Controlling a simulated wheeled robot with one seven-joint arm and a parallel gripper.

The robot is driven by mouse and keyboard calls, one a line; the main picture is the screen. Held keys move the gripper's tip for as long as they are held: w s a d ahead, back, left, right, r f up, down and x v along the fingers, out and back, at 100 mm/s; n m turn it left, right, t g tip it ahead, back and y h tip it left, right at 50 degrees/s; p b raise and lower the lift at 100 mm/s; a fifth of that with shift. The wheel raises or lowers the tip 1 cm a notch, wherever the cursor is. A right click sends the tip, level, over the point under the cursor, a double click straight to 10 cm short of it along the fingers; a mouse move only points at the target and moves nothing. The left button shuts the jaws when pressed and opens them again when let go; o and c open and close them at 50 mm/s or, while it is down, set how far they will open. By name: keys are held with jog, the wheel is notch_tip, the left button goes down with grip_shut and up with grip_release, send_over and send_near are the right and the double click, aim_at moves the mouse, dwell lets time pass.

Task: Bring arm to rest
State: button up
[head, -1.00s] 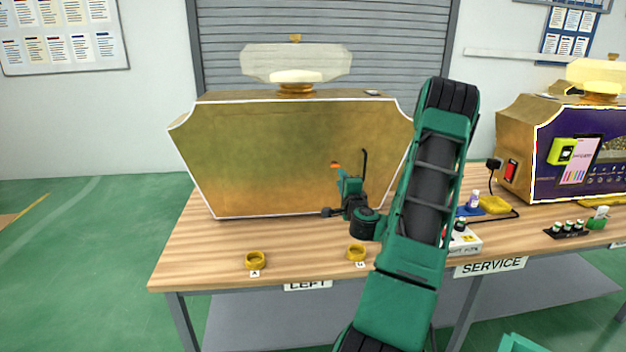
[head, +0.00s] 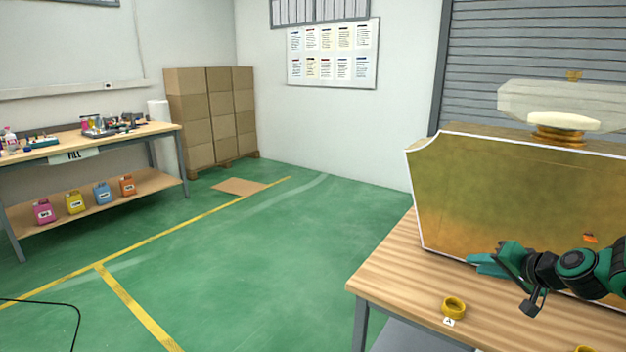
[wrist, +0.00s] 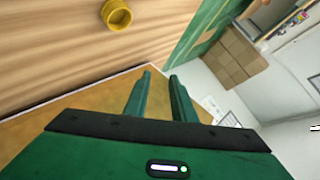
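My gripper (head: 488,262) is at the right of the head view, in front of the big gold machine (head: 520,200) and above the wooden table. It points left. In the wrist view my gripper (wrist: 160,82) shows two green fingers with a clear gap between them and nothing in the gap. Much of my arm is out of the head view at the right.
A yellow ring (head: 453,307) with a label A stands on the wooden table (head: 400,275) near its left end; the ring also shows in the wrist view (wrist: 117,15). Green floor lies free to the left. A fill bench (head: 150,130) and stacked cartons (head: 210,115) stand farther back.

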jog(key=s+a+r+g, duration=0.1)
jog(key=s+a+g, duration=0.1)
jog(key=s, duration=0.8)
jog(key=s+a+r+n+g+h, duration=0.1)
jog(key=s+g, duration=0.4)
jog(key=s, duration=0.6)
jog(key=s+a+r+g, duration=0.1)
jog(key=s+a+g, duration=0.2)
jog(key=s, duration=0.8)
jog(key=shift+r+n+g+h, duration=0.3)
jog(key=shift+r+n+g, duration=0.1)
jog(key=shift+g, duration=0.3)
jog(key=shift+w+f, duration=0.25)
jog(key=shift+w, duration=0.35)
jog(key=shift+o, duration=0.7)
